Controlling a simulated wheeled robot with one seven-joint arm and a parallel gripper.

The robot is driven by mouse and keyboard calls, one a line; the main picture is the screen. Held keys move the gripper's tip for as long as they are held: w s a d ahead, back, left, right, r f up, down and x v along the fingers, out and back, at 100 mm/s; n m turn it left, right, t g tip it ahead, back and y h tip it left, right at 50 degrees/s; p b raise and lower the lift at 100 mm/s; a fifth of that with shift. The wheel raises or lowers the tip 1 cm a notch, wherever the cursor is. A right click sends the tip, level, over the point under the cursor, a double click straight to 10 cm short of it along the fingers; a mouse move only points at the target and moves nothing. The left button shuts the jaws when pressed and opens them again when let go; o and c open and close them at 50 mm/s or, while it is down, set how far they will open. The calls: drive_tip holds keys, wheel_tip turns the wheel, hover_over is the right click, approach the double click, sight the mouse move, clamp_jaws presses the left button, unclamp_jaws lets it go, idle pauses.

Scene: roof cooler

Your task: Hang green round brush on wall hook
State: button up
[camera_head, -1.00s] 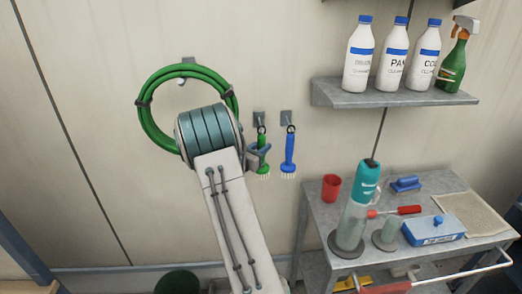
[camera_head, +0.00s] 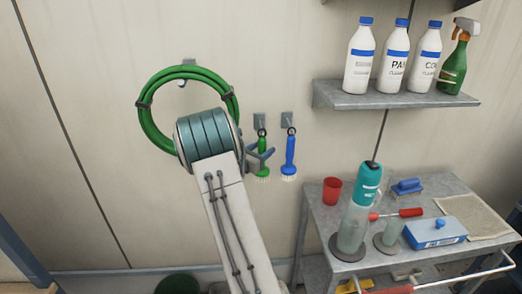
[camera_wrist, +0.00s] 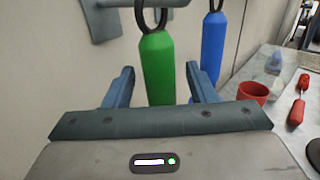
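The green round brush (camera_head: 263,145) hangs upright at the left wall hook (camera_head: 260,120), bristles down. In the wrist view its green handle (camera_wrist: 157,68) has a dark loop at the top, and the loop meets the grey hook bar (camera_wrist: 112,3). My gripper (camera_head: 261,159) is at the brush. In the wrist view my gripper (camera_wrist: 160,90) has one blue-grey finger on each side of the handle, with a visible gap on both sides. The fingers look open. The lower part of the brush is hidden behind my gripper body in the wrist view.
A blue brush (camera_head: 290,155) hangs on the hook just to the right. A green hose coil (camera_head: 150,125) hangs to the left. A shelf (camera_head: 400,97) holds bottles. A cart (camera_head: 320,215) at lower right carries a red cup (camera_head: 332,190), a flask and tools.

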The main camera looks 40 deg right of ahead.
drive_tip(key=b+v, duration=0.3)
drive_tip(key=v, duration=1)
drive_tip(key=shift+a+b, duration=0.3)
drive_tip(key=shift+a, duration=0.1)
drive_tip(key=s+a+m+g+y, duration=0.35)
drive_tip(key=s+m, duration=0.25)
drive_tip(key=s, duration=0.2)
drive_tip(key=s+a+m+g+y, duration=0.2)
drive_tip(key=s+m+y, duration=0.3)
drive_tip(key=s, duration=0.4)
drive_tip(key=s+a+r+m+t+y, duration=0.1)
drive_tip(key=s+a+m+y, duration=0.3)
drive_tip(key=a, duration=0.4)
drive_tip(key=s+a+r+m+t+y, duration=0.1)
drive_tip(key=s+a+m+t+y, duration=0.2)
drive_tip(key=a, duration=0.6)
drive_tip(key=s+m+y, duration=0.2)
drive_tip(key=shift+s+m, duration=0.15)
drive_tip(key=shift+m, duration=0.25)
drive_tip(key=shift+a, duration=0.1)
drive_tip(key=shift+c, duration=0.2)
